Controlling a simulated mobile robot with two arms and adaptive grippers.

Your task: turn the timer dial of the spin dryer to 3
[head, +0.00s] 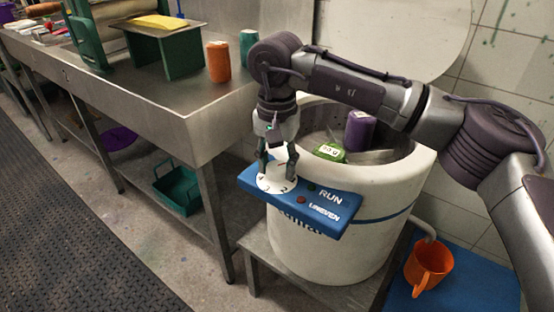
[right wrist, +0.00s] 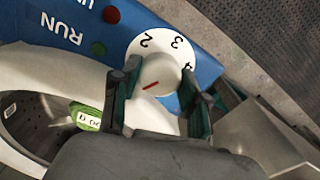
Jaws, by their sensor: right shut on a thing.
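The spin dryer (head: 335,240) is a white drum with a blue control panel (head: 325,208) on its front. The panel carries a white timer dial (head: 274,187) with black numerals. In the right wrist view, 2, 3 and 4 show on the dial (right wrist: 162,42), and its pale knob (right wrist: 160,72) bears a short red mark. My right gripper (head: 277,163) comes down from above and is shut on the knob, one finger on each side; the right wrist view shows it too (right wrist: 158,82). I cannot tell which number the mark points to. My left gripper is out of view.
The dryer is open, with a green labelled item (head: 330,152) and a purple item (head: 360,130) inside. An orange jug (head: 428,265) stands on a blue mat at right. A steel bench (head: 150,95) holds orange (head: 218,62) and green (head: 249,46) cylinders.

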